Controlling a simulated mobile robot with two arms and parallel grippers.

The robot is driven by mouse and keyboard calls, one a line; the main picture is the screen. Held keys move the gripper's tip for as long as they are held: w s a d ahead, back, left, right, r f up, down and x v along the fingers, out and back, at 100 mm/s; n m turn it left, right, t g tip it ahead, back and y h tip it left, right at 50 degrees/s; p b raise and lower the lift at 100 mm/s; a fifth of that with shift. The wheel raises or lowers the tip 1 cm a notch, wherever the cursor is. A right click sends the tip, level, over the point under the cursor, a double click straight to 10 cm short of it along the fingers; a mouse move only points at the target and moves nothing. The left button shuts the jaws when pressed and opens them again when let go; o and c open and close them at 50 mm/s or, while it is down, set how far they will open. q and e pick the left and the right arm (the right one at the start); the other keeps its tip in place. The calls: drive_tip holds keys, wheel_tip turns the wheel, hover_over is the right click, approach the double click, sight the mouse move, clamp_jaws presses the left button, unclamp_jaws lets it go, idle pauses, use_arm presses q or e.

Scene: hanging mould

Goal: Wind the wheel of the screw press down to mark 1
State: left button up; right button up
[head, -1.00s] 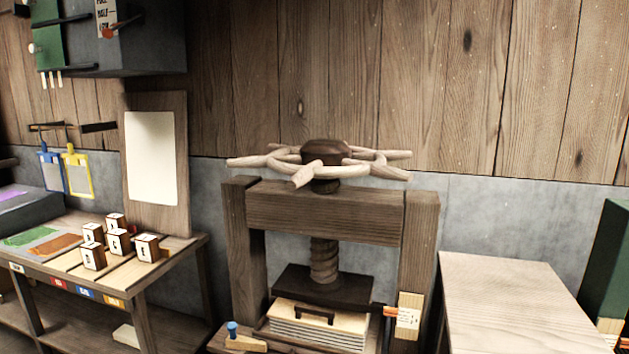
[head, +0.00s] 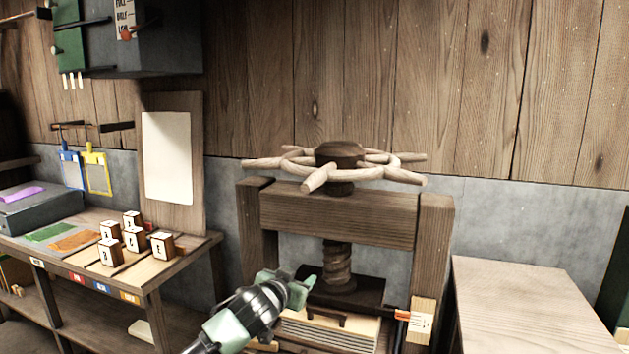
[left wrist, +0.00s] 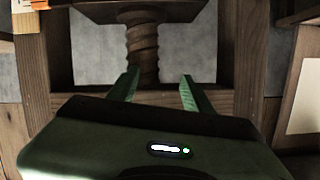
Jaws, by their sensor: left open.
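The screw press stands in the middle of the head view. Its pale spoked wheel with a dark hub (head: 340,153) lies flat above the crossbeam (head: 335,213). The thick wooden screw (head: 337,265) runs down to a dark pressing plate (head: 350,290). An orange pointer (head: 402,315) is beside a small mark card (head: 422,320) on the right post; its marks are too small to read. My left gripper (head: 293,284) is open and empty, low in front of the press and below the wheel. In the left wrist view the fingers (left wrist: 158,88) point toward the screw (left wrist: 142,50), apart from the wheel.
A pale stack with a dark handle (head: 325,318) lies under the plate. A bench with several lettered blocks (head: 134,238) stands left. A bare pale table (head: 520,300) stands right. A dark cabinet (head: 160,40) hangs upper left.

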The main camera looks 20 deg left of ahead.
sight(305, 187)
use_arm(q)
drive_tip(key=s+d+r+t, duration=0.1)
drive_tip(key=s+r, duration=0.1)
drive_tip(key=r, duration=0.6)
drive_tip(key=s+d+r+t, duration=0.1)
drive_tip(key=s+r, duration=0.1)
drive_tip(key=r, duration=0.6)
drive_tip(key=s+d+r+t, duration=0.1)
drive_tip(key=s+r, duration=0.1)
drive_tip(key=r, duration=0.6)
drive_tip(key=shift+s+d+r+m+h, duration=0.15)
drive_tip(key=shift+s+d+m+h, duration=0.15)
drive_tip(key=shift+s, duration=0.1)
drive_tip(key=shift+w+r+p, duration=0.1)
drive_tip(key=shift+w+p, duration=0.3)
drive_tip(key=w+p, duration=0.1)
drive_tip(key=w, duration=0.6)
drive_tip(key=shift+d+p, duration=0.1)
drive_tip(key=shift+p, duration=0.3)
clamp_jaws()
drive_tip(key=shift+f, duration=0.2)
